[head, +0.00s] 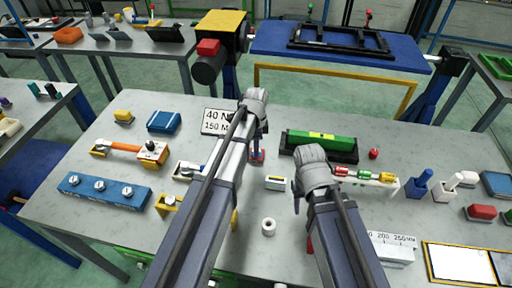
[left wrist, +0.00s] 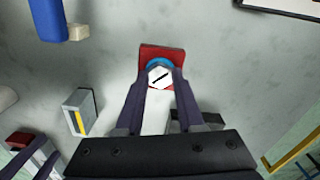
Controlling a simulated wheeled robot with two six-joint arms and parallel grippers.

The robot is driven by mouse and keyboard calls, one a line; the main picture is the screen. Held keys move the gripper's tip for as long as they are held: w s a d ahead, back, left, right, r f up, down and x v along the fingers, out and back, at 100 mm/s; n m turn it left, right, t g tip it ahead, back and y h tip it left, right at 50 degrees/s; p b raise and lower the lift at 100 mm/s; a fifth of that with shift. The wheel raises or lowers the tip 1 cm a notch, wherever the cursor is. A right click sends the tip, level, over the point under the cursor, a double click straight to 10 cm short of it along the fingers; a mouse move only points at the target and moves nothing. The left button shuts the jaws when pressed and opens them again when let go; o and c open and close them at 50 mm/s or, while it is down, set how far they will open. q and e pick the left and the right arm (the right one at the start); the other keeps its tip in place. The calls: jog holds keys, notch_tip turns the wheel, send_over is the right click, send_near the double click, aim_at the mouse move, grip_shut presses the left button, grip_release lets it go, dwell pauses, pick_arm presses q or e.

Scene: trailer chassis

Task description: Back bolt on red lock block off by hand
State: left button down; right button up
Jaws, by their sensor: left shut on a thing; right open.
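The red lock block (left wrist: 150,52) stands at the centre of the left wrist view, with a blue ring (left wrist: 158,63) on it. A pale hex bolt head (left wrist: 160,77) with a black mark sits at the ring. My left gripper (left wrist: 161,86) is shut on this bolt, one dark finger on each side. In the head view a small red part of the block (head: 257,157) shows below my left gripper (head: 258,145), and the arm hides the rest. My right gripper (head: 297,200) is open over the table, its fingers mostly hidden by its wrist.
A green block in a black holder (head: 320,143) stands behind my right wrist. A label plate (head: 216,121) is left of my left wrist. A small white-and-yellow box (head: 277,183) and a white ring (head: 268,227) lie between the arms. A blue bolt rack (head: 103,191) is at the left.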

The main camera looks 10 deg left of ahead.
pick_arm(q)
jog(key=n, duration=0.4)
jog(key=shift+s+n, duration=0.1)
jog(key=shift+n, duration=0.3)
jog(key=n, duration=1.4)
jog(key=shift+n, duration=0.3)
jog(key=n, duration=1.3)
jog(key=shift+n, duration=2.4)
